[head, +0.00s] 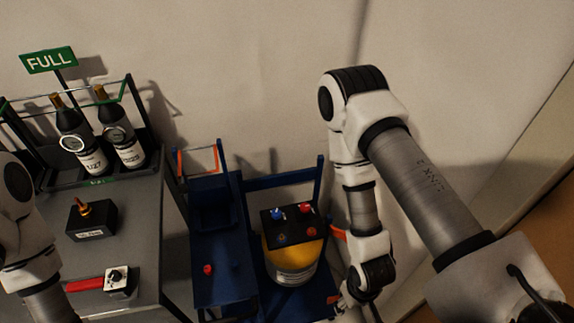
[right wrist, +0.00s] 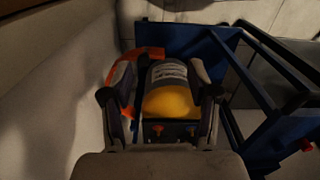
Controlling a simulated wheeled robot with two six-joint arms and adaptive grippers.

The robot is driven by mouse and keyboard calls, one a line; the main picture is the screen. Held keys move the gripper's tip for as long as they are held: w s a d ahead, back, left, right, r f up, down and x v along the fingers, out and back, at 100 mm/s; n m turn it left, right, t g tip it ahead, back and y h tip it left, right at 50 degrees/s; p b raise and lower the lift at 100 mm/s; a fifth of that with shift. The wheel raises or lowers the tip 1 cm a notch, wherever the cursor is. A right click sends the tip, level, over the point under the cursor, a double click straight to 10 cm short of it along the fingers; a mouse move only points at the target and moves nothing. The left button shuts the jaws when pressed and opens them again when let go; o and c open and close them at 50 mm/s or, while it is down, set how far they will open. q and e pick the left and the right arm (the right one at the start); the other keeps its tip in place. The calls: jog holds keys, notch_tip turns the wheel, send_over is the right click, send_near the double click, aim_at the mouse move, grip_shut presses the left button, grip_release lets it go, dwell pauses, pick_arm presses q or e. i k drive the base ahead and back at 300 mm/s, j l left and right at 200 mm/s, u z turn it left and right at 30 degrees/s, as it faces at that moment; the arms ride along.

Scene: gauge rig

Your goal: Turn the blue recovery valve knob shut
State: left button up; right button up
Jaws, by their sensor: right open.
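The blue valve knob (head: 277,215) sits on a black block (head: 290,228) on top of a yellow-shouldered cylinder (head: 298,256). A red knob (head: 305,207) is on the same block, to its right. My right gripper (head: 338,303) is low at the right of the cylinder in the head view, apart from the blue knob. In the right wrist view my right gripper (right wrist: 163,76) has its fingers spread, with the cylinder (right wrist: 168,103) showing between them.
The cylinder stands in a blue cart frame (head: 320,190). An orange hose (right wrist: 122,75) runs beside it. To the left are a blue stand with a red knob (head: 208,269) and a grey bench (head: 140,215) with a bottle rack. The wall is close behind.

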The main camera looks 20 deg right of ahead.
aim_at(275, 213)
jog(key=k+j+z, duration=0.1)
jog(key=k+z, duration=0.25)
jog(key=k+j+z, duration=0.1)
jog(key=z, duration=0.3)
jog(key=k+l, duration=0.05)
